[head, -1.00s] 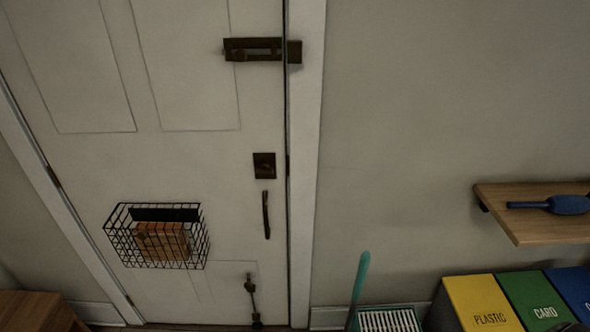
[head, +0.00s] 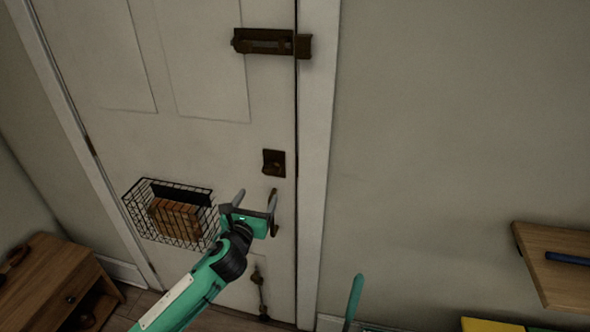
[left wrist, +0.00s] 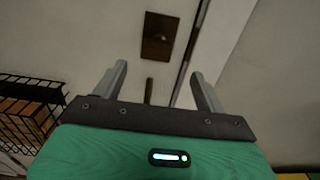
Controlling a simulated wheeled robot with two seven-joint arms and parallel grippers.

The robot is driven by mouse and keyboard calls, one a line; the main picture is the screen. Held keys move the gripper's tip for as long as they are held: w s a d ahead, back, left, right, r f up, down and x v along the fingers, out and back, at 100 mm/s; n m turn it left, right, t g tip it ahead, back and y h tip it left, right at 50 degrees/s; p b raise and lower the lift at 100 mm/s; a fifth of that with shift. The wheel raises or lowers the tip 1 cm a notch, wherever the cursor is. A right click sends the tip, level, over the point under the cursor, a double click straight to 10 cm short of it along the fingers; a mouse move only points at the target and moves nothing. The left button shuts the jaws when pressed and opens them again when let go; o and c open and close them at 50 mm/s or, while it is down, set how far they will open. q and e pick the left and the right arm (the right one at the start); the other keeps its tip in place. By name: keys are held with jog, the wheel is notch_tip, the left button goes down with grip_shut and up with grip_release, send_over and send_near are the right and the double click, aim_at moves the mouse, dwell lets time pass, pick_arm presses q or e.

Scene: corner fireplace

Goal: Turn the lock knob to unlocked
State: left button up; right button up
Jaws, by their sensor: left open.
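The lock knob (head: 274,166) sits on a dark square plate on the white door (head: 200,125), above the door handle. Its plate also shows in the left wrist view (left wrist: 158,37), beyond the fingertips; the knob's angle is too dark to tell. My left gripper (head: 256,193) is open and empty, below and slightly left of the lock knob, in front of the handle (head: 275,210). Its spread fingers also show in the left wrist view (left wrist: 160,70), apart from the plate. My right gripper is not in view.
A wire basket (head: 133,200) with wooden blocks hangs on the door, left of my gripper. A sliding bolt (head: 262,41) is higher up. A wooden cabinet (head: 45,275) stands lower left and a wooden shelf (head: 560,280) juts out at right. The wall between is clear.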

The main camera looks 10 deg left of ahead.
aim_at(270, 172)
pick_arm(q)
jog(key=w+p, duration=0.2)
jog(key=w, duration=1)
jog(key=shift+w+p, duration=0.15)
jog(key=shift+p, duration=0.25)
jog(key=shift+w+d, duration=0.1)
jog(key=shift+w, duration=0.6)
jog(key=c, duration=1)
